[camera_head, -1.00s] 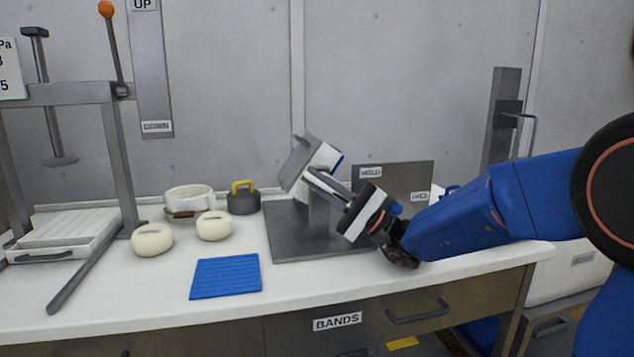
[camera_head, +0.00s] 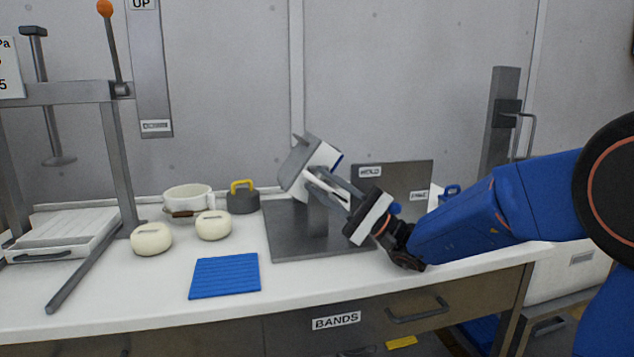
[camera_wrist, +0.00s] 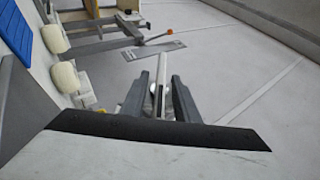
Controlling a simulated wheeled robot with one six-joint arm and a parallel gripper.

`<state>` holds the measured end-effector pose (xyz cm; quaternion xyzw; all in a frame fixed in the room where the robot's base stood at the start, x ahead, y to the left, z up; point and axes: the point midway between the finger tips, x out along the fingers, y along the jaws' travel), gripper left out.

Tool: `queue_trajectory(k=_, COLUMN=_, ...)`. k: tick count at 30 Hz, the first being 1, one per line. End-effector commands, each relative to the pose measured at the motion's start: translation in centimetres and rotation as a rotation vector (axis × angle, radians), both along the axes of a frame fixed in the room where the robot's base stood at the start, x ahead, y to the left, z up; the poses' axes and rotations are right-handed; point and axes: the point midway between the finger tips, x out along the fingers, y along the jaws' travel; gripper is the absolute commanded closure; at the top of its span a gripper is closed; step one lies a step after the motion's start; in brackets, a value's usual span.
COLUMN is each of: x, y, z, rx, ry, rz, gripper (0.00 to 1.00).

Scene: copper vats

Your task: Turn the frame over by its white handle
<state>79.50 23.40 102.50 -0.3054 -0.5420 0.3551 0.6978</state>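The frame (camera_head: 304,160) is a tilted grey and white piece with a dark blue edge, on a grey stand (camera_head: 285,240) mid-bench. My gripper (camera_head: 314,180) reaches it from the lower right. In the wrist view a white bar, seemingly the white handle (camera_wrist: 160,72), stands between the two dark fingers of my gripper (camera_wrist: 160,84). Gaps show on both sides of the bar, so the fingers are open around or just before it; I cannot tell how deep it sits. In the head view the fingers hide part of the frame's lower right side.
Two cream rounds (camera_head: 151,240), a blue ribbed mat (camera_head: 225,277), a white pot (camera_head: 188,198) and a dark weight with yellow handle (camera_head: 243,200) lie left. A lever press (camera_head: 118,160) stands far left. A grey labelled plate (camera_head: 405,180) stands behind my gripper.

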Motion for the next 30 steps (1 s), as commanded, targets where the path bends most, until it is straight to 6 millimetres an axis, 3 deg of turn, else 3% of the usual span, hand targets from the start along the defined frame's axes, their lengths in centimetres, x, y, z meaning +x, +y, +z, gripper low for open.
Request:
queue_trajectory(k=10, x=-1.0, y=-5.8, z=0.1, rx=0.002, ry=-0.002, rz=-0.005, gripper=0.72)
queue_trajectory(k=15, x=-1.5, y=-8.4, z=0.2, rx=0.003, ry=-0.003, rz=-0.007, gripper=0.56)
queue_trajectory(k=18, x=-1.7, y=-9.6, z=0.2, rx=0.003, ry=-0.004, rz=-0.006, gripper=0.72)
queue_trajectory(k=30, x=-2.2, y=-11.3, z=0.1, rx=0.001, ry=-0.001, rz=-0.001, gripper=0.72)
